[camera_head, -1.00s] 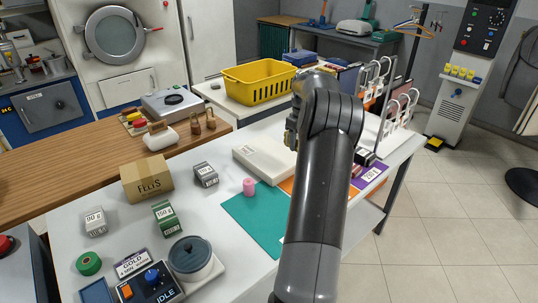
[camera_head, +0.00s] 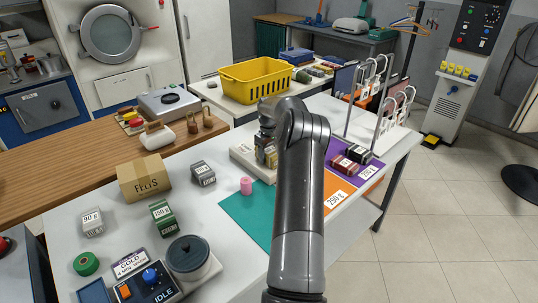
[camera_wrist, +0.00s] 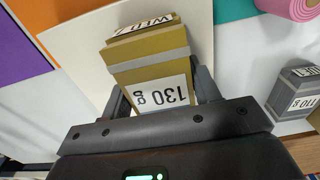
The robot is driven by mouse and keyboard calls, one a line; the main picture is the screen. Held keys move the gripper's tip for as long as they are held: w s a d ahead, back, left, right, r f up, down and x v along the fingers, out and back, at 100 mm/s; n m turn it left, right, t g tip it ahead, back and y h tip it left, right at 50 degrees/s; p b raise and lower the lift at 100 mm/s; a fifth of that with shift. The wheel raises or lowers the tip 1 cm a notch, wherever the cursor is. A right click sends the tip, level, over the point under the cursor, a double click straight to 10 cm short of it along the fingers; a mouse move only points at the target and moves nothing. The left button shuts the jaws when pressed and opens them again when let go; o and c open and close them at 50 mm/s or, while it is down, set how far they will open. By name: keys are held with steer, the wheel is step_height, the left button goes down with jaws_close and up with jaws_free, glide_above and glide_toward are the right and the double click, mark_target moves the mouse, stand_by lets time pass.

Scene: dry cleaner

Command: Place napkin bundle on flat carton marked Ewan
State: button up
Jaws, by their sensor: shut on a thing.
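My gripper (camera_wrist: 161,98) is shut on an ochre bundle (camera_wrist: 146,73) with a grey band. Its end label reads 130 g, and another label on it is upside down and partly hidden. In the head view my gripper (camera_head: 266,146) is over a flat cream carton (camera_head: 242,153), partly hidden by my arm. The wrist view shows the pale carton (camera_wrist: 78,45) beneath the bundle; I cannot tell whether they touch. No Ewan marking is readable.
Green (camera_head: 245,212), orange (camera_head: 338,196) and purple (camera_head: 375,169) mats lie around the carton. A pink roll (camera_head: 246,186) and a grey 110 g block (camera_wrist: 297,92) are close by. Dark bundles (camera_head: 345,163) sit on purple. A Felis box (camera_head: 144,179) stands left.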

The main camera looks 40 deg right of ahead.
mark_target(269, 150)
steer(key=shift+f, duration=0.15)
steer(key=o, duration=1)
steer(key=shift+o, duration=0.2)
step_height(269, 150, up, 12)
steer(key=s+a+r+t+h, duration=0.1)
steer(key=s+a+r, duration=0.1)
steer(key=a+r, duration=0.6)
steer(key=s+a+r+n, duration=0.1)
steer(key=s+a+r, duration=0.15)
steer(key=a, duration=0.85)
steer(key=s+a+r+t+h, duration=0.1)
steer(key=s+a+r, duration=0.1)
steer(key=a+r, duration=0.65)
steer(key=s+a+t, duration=0.2)
steer(key=s+a, duration=1)
steer(key=a, duration=0.1)
steer(key=s+a+f+y, duration=0.1)
steer(key=s+a+f, duration=0.2)
steer(key=s, duration=0.4)
steer(key=s+a+f+m+t+y, duration=0.1)
steer(key=s+a+f, duration=0.2)
steer(key=s, duration=0.4)
steer(key=shift+s+a+f+t, duration=0.25)
steer(key=shift+f+t, duration=0.05)
steer(key=shift+f, duration=0.3)
